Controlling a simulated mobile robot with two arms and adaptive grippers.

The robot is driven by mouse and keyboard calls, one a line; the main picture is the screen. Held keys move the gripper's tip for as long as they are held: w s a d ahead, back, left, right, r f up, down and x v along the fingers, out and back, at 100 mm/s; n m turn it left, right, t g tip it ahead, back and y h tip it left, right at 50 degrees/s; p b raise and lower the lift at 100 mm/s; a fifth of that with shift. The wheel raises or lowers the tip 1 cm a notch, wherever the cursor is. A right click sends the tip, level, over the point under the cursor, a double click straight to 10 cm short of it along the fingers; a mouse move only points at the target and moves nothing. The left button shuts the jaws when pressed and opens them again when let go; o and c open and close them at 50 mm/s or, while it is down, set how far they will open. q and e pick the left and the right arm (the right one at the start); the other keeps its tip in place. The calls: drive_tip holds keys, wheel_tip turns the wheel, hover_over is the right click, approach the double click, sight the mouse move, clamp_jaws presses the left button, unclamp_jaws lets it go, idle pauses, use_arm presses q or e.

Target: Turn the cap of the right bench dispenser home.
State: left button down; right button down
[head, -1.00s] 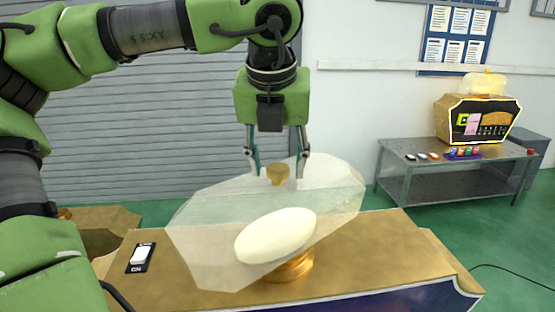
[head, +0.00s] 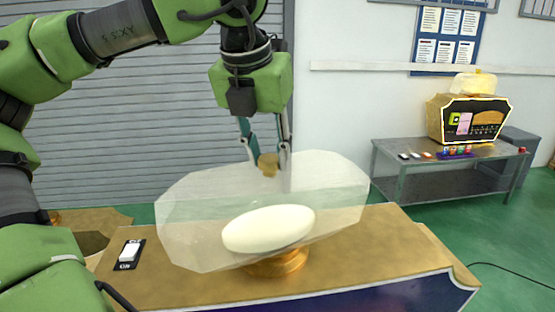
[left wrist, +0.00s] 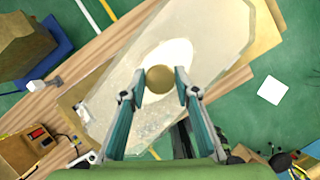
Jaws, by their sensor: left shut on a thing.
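A large faceted, see-through dispenser (head: 190,212) stands on a gold-brown counter, with a pale oval body (head: 268,230) inside and a gold round foot (head: 278,264) below. Its small gold cap (head: 268,165) is at the top middle. My left gripper (head: 266,162) points down from above and is shut on the cap, one finger at each side. In the left wrist view the round cap (left wrist: 159,79) lies between the fingertips, over the pale oval. Whether the cap sits fully down cannot be told. My right gripper is in neither view.
The counter (head: 395,240) has a small black-and-white switch plate (head: 130,254) at left. A grey metal bench (head: 430,180) at the back right carries a gold machine (head: 468,118) and several small coloured items. Green floor lies open between.

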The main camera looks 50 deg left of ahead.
use_arm(q)
drive_tip(key=shift+m+h, duration=0.6)
drive_tip(key=shift+m, duration=1)
drive_tip(key=c, duration=1.6)
unclamp_jaws()
drive_tip(key=v, duration=1.2)
drive_tip(key=shift+s+a, duration=0.1)
drive_tip(key=shift+s, duration=0.15)
drive_tip(key=shift+f, duration=0.1)
